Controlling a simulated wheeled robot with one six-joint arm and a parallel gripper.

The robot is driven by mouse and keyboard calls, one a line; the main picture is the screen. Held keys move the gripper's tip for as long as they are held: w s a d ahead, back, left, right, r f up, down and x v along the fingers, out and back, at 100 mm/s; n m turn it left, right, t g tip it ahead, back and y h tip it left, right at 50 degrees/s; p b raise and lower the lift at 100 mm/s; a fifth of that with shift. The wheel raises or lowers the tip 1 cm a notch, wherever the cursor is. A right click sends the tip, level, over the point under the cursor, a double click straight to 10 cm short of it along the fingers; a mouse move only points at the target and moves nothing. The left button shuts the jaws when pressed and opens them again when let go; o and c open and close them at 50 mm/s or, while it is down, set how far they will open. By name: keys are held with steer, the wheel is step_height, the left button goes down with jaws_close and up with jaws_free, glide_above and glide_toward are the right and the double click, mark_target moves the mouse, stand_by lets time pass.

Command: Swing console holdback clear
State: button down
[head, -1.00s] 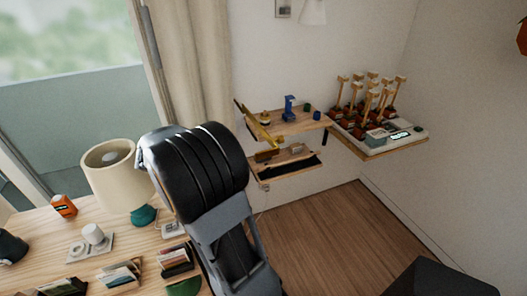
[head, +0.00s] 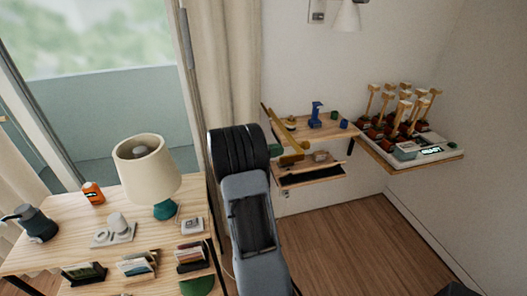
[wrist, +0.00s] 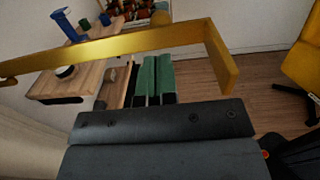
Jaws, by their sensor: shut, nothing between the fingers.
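The holdback is a long gold bar (head: 281,128) slanting across the left front of the wall console (head: 327,130). In the wrist view the bar (wrist: 130,42) crosses the upper picture and ends at the right in a bent, flat plate. My gripper (wrist: 155,58) shows there as two green fingers pressed together with nothing between them. The fingertips lie just under the bar in the picture; I cannot tell whether they touch it. In the head view my arm hides most of the gripper and the console's left end.
A blue stand (head: 316,115) and small pots stand on the console's upper shelf. A tray of several wooden-handled tools (head: 400,118) is on the right shelf. A table with a lamp (head: 146,168) stands at left. Wooden floor (head: 345,235) is clear below the shelves.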

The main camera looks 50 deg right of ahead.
mark_target(295, 147)
steer(key=shift+p+x, duration=0.4)
steer(key=shift+x, duration=1.8)
